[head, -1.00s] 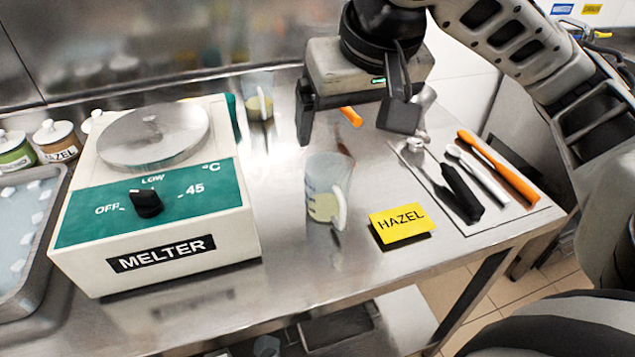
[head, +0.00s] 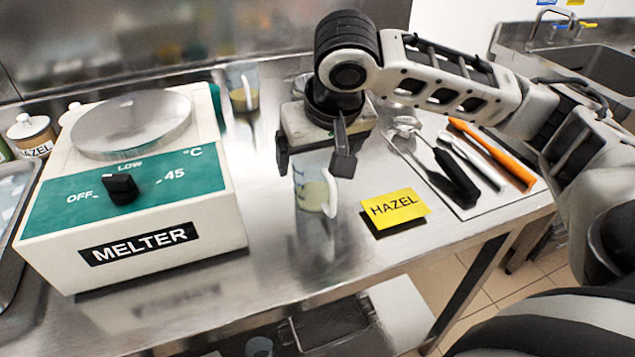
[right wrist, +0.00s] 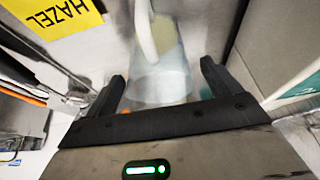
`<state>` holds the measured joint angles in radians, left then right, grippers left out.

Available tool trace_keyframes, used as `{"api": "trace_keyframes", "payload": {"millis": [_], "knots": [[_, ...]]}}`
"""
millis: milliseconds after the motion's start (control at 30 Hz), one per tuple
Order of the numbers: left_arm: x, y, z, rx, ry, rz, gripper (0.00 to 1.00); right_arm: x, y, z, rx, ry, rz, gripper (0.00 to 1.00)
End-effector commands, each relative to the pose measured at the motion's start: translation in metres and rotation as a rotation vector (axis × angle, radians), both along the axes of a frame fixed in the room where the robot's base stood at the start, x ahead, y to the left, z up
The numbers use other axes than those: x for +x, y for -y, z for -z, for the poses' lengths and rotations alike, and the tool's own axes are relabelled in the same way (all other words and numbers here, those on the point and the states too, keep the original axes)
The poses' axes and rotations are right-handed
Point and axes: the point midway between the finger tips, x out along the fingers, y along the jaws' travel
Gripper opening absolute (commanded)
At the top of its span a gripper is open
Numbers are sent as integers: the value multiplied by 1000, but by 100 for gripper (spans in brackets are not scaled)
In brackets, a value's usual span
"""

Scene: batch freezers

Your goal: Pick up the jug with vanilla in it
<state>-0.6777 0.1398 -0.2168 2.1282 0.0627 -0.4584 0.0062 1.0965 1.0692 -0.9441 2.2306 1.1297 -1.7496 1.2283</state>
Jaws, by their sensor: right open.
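A clear jug (head: 311,192) with pale yellow contents and a white handle stands on the steel table, left of the yellow HAZEL card (head: 394,208). A second clear jug (head: 242,86) with yellowish contents stands farther back beside the melter. I see no vanilla label on either jug. My right gripper (head: 314,163) is open above the front jug and hides part of its top. In the right wrist view, the jug (right wrist: 165,80) shows between the open fingers (right wrist: 160,84), with its handle pointing away. My left gripper is not in view.
The white and green melter (head: 130,180) stands to the left. A mat (head: 470,208) with several utensils lies to the right. A HAZEL tub (head: 32,135) and a metal tray are at the far left. The table's front edge is close to the card.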

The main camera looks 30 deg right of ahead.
Motion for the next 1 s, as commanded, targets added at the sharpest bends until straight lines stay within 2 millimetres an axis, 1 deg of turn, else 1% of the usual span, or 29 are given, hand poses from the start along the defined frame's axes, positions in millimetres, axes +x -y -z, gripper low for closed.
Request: {"api": "trace_keyframes", "payload": {"millis": [33,100,367,400,467,500,533,567,867,1000], "knots": [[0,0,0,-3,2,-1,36,2,1,7,0,-2,0,89],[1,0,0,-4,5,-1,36,3,1,12,-1,-2,-1,89],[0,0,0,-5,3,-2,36,5,1,13,-1,0,-2,89],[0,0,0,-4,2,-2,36,5,1,13,-1,0,-2,78],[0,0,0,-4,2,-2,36,5,1,12,1,0,-1,62],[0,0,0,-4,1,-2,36,5,1,12,0,0,-1,50],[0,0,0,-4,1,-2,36,4,1,12,0,0,-1,42],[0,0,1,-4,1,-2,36,4,1,12,0,0,-1,40],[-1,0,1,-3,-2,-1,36,5,1,11,0,1,-1,40],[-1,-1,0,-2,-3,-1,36,5,1,3,1,2,-2,40]]}}
